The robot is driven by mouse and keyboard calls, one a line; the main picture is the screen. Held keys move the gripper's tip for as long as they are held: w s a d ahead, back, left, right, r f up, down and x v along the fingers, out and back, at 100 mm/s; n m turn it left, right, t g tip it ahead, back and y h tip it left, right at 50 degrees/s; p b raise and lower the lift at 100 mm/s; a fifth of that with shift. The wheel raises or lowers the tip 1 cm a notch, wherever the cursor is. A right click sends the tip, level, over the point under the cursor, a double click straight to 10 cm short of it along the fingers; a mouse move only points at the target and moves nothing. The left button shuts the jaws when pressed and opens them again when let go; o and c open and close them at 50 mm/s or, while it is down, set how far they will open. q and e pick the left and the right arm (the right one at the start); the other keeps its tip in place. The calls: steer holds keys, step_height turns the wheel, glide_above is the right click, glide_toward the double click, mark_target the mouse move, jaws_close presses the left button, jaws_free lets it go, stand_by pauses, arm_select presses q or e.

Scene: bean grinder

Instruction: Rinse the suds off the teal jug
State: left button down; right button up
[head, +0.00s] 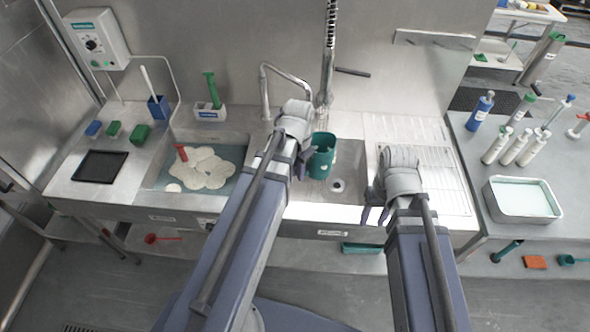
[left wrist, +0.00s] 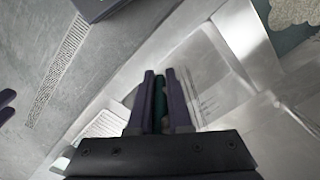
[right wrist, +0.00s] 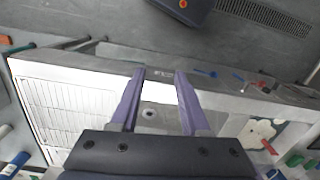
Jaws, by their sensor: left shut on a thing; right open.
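The teal jug (head: 321,160) is held upright over the right sink basin (head: 349,160), beside the drain. My left gripper (head: 303,166) is shut on it, with its arm at the jug's left. In the left wrist view a dark teal strip of the jug (left wrist: 158,106) shows between the two fingers (left wrist: 160,85). I cannot make out suds on the jug. My right gripper (head: 374,211) is open and empty at the front edge of the right basin; its spread fingers (right wrist: 160,85) show in the right wrist view. A hanging spray hose (head: 329,50) and a gooseneck tap (head: 266,90) stand behind the basin.
The left basin (head: 160,174) holds bluish water with white foam (head: 207,168) and a red-handled brush (head: 182,152). A ribbed drainboard (head: 440,178) lies right of the sink. A side table holds bottles (head: 498,145) and a metal tray of pale liquid (head: 522,199).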

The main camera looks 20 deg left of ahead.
arm_select(q)
steer(key=shift+s+r, duration=0.2)
steer(key=shift+s, duration=0.05)
arm_select(e)
steer(key=shift+s+d+r+m+t+h, duration=0.15)
steer(key=shift+s+d+m+h, duration=0.2)
steer(key=shift+d, duration=0.2)
steer(key=shift+s+d+r+m+t+h, duration=0.15)
steer(key=shift+s+d+h, duration=0.1)
steer(key=shift+s+d, duration=0.2)
arm_select(q)
steer(key=shift+w+a, duration=0.15)
steer(key=shift+w, duration=0.05)
arm_select(e)
steer(key=shift+f, duration=0.1)
arm_select(q)
steer(key=w+a+f+b, duration=0.1)
steer(key=w+a, duration=0.1)
steer(key=w, duration=0.4)
steer(key=w+a+f+b, duration=0.1)
steer(key=w+a, duration=0.2)
steer(key=w, duration=0.3)
steer(key=shift+w+f+b, duration=0.3)
steer(key=shift+w+f, duration=0.05)
steer(key=shift+f, duration=0.05)
arm_select(e)
step_height(320, 180, down, 3)
steer(key=shift+r, duration=0.15)
arm_select(q)
steer(key=shift+d, duration=0.1)
